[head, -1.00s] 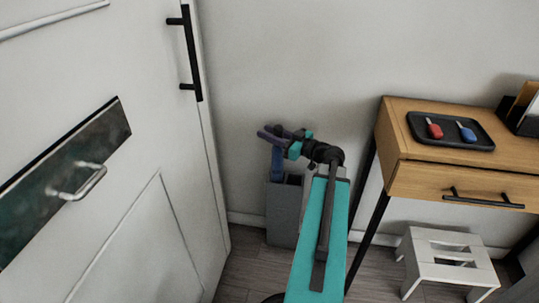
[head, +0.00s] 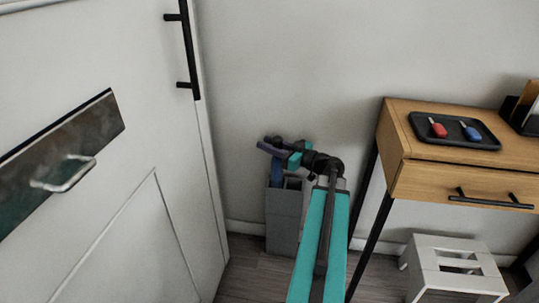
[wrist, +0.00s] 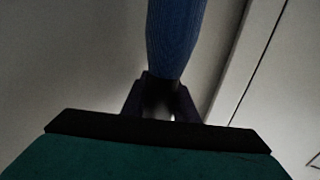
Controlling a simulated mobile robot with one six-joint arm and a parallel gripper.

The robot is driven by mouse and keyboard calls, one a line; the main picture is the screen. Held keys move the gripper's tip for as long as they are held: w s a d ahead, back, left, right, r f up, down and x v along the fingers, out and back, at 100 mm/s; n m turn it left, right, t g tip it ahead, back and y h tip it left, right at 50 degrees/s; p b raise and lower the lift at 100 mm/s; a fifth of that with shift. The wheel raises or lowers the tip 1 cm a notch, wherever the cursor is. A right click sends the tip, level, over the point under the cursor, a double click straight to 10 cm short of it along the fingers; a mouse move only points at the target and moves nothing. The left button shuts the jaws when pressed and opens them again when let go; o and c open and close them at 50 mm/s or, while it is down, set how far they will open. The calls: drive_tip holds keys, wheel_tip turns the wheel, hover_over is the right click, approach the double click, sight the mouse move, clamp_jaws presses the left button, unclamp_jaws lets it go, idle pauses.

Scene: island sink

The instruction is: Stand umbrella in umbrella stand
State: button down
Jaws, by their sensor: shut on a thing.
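The blue umbrella (head: 277,173) stands roughly upright at the left part of the grey umbrella stand (head: 285,222), beside the wall. Its lower part is hidden by the stand's front wall, so it appears to be inside; its lower end does not show. My gripper (head: 270,148) is above the stand, with its dark purple fingers shut on the umbrella's upper part. In the wrist view, the umbrella's ribbed blue fabric (wrist: 177,38) passes between the fingers (wrist: 160,100). My teal arm covers part of the stand's right side.
A white door (head: 130,210) with a black handle (head: 189,50) is close on the left. A wooden table (head: 455,182) with a black tray (head: 455,130) holding red and blue items is on the right. A white stool (head: 450,265) stands below it.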

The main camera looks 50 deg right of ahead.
drive_tip(key=shift+f+b, duration=2.1)
drive_tip(key=shift+b, duration=0.5)
drive_tip(key=shift+f, duration=0.1)
drive_tip(key=c, duration=1.4)
unclamp_jaws()
drive_tip(key=p, duration=0.3)
hover_over(277, 172)
drive_tip(key=s+d, duration=0.2)
drive_tip(key=shift+s+d, duration=0.1)
drive_tip(key=shift+d, duration=0.05)
